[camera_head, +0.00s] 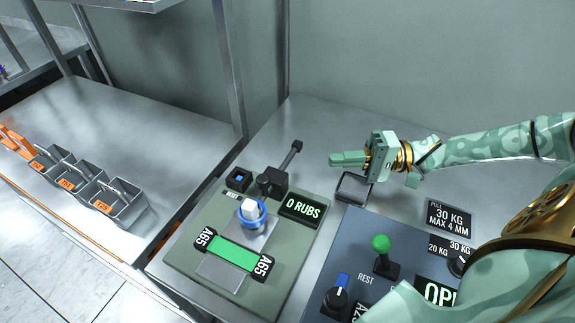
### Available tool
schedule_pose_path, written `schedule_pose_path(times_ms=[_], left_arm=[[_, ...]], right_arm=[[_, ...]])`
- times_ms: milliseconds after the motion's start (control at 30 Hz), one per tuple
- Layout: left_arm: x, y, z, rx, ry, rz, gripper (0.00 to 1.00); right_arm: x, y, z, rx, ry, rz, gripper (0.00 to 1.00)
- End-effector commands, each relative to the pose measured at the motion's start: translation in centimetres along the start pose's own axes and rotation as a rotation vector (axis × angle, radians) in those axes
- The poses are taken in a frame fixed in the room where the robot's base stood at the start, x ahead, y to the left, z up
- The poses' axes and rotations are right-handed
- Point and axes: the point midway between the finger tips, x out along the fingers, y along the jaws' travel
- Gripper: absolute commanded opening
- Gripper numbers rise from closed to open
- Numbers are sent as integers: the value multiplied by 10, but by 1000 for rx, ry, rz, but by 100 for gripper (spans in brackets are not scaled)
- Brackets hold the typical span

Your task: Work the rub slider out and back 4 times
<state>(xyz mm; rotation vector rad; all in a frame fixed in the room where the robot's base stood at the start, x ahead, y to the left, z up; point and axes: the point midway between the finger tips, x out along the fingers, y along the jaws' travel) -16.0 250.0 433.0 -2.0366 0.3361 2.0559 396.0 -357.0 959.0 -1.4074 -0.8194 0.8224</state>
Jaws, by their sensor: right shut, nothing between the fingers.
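The rub tester is a grey-green board (185,262) with a display reading "0 RUBS" (302,208). On it a blue round piece with a white top (250,213), apparently the rub slider, sits on a pale plate, just behind a green webbing strip (232,252). The strip lies between two black "A65" tags. A black post with a rod (290,156) stands behind the slider. My right gripper (333,159) is shut and empty, above the bench to the right of the rod, apart from the slider. My left gripper is not in view.
A small dark-rimmed tray (353,187) lies just below my right gripper. A second panel with a green-knobbed lever (381,245) and a blue-topped knob (341,290) stands at the right front. Several grey bins (120,208) stand on the left shelf. A metal upright (232,75) rises behind.

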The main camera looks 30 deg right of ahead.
Motion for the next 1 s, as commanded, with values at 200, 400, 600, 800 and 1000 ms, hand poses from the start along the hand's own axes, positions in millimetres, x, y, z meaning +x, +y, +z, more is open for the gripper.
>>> schedule_pose_path(times_ms=[200, 400, 600, 800, 1000], left_arm=[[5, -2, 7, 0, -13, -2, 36], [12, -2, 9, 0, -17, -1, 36], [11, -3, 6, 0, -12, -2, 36], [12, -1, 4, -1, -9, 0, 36], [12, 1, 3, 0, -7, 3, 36]], right_arm=[[43, -1, 0, -1, -2, -7, 0], [85, -1, 0, -2, -2, -5, 0], [108, -2, 19, 1, -1, -3, 0], [117, -2, 28, 1, 0, -1, 0], [118, -1, 29, 0, 1, 0, 0]])
